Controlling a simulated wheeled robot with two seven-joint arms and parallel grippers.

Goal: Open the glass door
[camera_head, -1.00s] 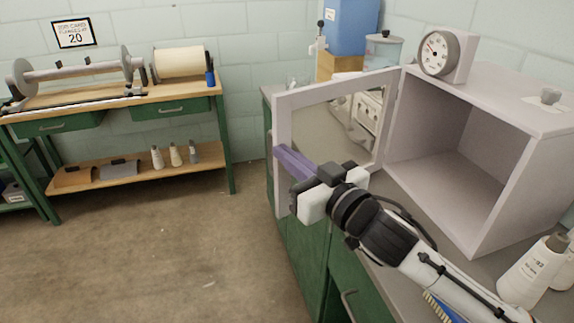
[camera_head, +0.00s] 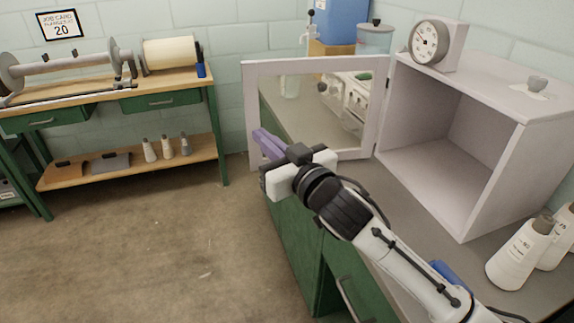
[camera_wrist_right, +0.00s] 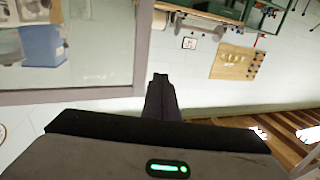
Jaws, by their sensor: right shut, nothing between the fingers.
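The glass door (camera_head: 383,112) has a pale frame around a clear pane and belongs to the pale box cabinet (camera_head: 520,135) on the counter. It stands swung wide open to the left of the cabinet, and the inside of the cabinet is in plain view. My right gripper (camera_head: 262,140) is shut and empty, its purple fingers at the lower left part of the door frame. In the right wrist view the shut fingers (camera_wrist_right: 160,95) are just beside the door frame (camera_wrist_right: 143,45); I cannot tell whether they touch it. My left gripper is not in view.
A round dial gauge (camera_head: 430,42) stands on top of the cabinet. White cones (camera_head: 517,255) stand on the counter at the right. A wooden workbench (camera_head: 100,95) with spools is at the far left. The floor (camera_head: 150,250) in between is clear.

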